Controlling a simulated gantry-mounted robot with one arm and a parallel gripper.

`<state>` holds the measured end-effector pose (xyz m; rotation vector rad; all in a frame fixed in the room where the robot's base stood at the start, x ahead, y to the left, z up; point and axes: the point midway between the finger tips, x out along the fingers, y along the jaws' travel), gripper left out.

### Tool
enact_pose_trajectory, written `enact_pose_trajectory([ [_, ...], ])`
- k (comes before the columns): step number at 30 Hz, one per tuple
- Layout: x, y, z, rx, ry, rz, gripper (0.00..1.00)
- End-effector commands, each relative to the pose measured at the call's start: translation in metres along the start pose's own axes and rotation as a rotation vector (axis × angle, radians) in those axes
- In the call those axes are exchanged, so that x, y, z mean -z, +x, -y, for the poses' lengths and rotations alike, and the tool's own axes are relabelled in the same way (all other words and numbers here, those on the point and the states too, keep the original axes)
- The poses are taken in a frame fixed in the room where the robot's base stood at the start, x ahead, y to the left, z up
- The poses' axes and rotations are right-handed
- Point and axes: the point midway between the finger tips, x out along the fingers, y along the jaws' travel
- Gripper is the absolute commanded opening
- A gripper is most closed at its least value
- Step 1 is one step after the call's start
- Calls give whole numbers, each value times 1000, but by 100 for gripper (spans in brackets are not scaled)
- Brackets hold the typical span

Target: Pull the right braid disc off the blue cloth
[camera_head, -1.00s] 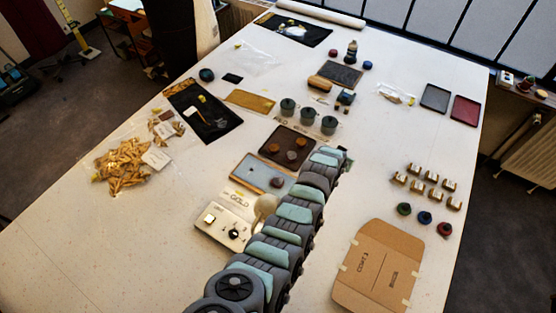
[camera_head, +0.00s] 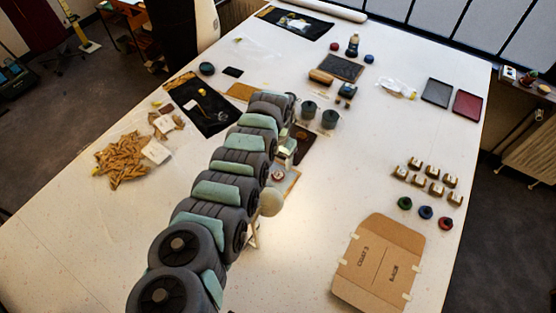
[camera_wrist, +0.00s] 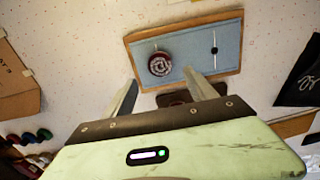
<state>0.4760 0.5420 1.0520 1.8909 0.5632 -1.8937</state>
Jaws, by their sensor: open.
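The braid disc (camera_wrist: 160,63), round with a dark red and pale coiled top, lies on the blue cloth (camera_wrist: 190,45) in a wooden-edged tray. It sits toward the left of the cloth in the wrist view. In the head view the disc (camera_head: 277,176) shows just beside my arm, which hides most of the cloth. My gripper (camera_wrist: 160,77) is open, its two fingers spread and pointing toward the disc. The disc appears just beyond the fingertips, between their lines; I cannot tell the height gap. Only one disc shows on the cloth.

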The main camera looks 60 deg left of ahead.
Motion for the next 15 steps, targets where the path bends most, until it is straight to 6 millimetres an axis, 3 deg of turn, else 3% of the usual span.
enact_pose_trajectory([
  [1,0,10,0,0,0,0,65],
  [15,1,53,-1,0,1,-1,65],
])
